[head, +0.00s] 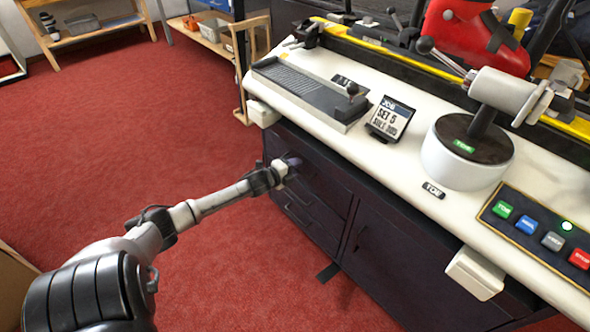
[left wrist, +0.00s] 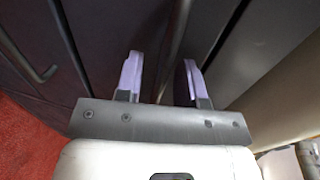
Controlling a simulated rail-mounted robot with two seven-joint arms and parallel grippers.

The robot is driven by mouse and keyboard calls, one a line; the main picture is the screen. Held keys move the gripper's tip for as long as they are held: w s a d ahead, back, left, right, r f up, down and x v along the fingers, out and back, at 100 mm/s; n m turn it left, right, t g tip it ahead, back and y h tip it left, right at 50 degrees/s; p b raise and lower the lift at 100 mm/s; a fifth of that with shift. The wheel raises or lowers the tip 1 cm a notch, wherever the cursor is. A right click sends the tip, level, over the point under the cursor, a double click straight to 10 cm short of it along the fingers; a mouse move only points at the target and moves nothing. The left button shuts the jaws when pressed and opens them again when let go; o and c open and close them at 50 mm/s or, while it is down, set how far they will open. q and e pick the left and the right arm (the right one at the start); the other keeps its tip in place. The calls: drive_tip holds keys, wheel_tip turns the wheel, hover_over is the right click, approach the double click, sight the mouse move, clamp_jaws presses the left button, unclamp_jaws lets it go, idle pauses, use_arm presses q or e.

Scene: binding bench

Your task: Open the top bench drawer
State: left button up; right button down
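The top bench drawer (head: 322,178) is the uppermost dark front in the stack under the left part of the white bench, and it looks closed. My left gripper (head: 291,163) is at this front, hiding its handle in the head view. In the left wrist view, its two purple fingers (left wrist: 160,78) are spread apart, pointing at the dark front. A thin grey bar, apparently the drawer handle (left wrist: 178,45), runs between them; contact with either finger is not visible. My right gripper is not in view.
A lower drawer's handle (head: 298,215) is just below, and a cabinet door (head: 385,255) is to the right. The white bench top (head: 345,138) overhangs the drawers. Red carpet (head: 190,130) in front of the drawers is clear.

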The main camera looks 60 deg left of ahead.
use_arm(q)
clamp_jaws()
idle(0.4)
